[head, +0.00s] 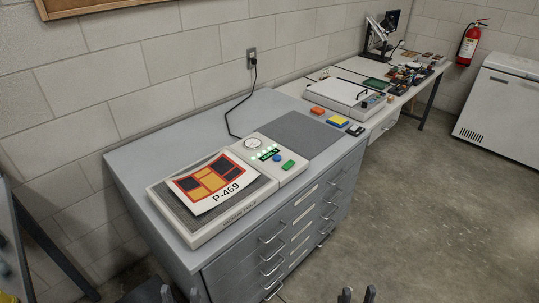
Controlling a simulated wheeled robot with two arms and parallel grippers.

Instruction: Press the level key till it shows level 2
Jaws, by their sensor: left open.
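The vacuum table (200,237) is a pale unit on a grey drawer cabinet. Its control panel (262,174) carries a round gauge (252,143), a small dark display (270,155) with green lit marks, a blue round key (277,158) and a green key (288,165). The display's text is too small to read for sure, and I cannot tell which key is the level key. A print marked P-469 (224,193) lies on the unit's dark bed. My left gripper (181,295) and right gripper (357,296) show only their tips at the bottom edge, open, apart from the panel.
A dark grey mat (300,134) lies behind the panel. Orange, yellow-blue (337,121) and black small items lie beyond it. A black cable (232,115) runs to a wall socket. A white bench (400,100) with equipment stands farther back. Floor right of the cabinet is clear.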

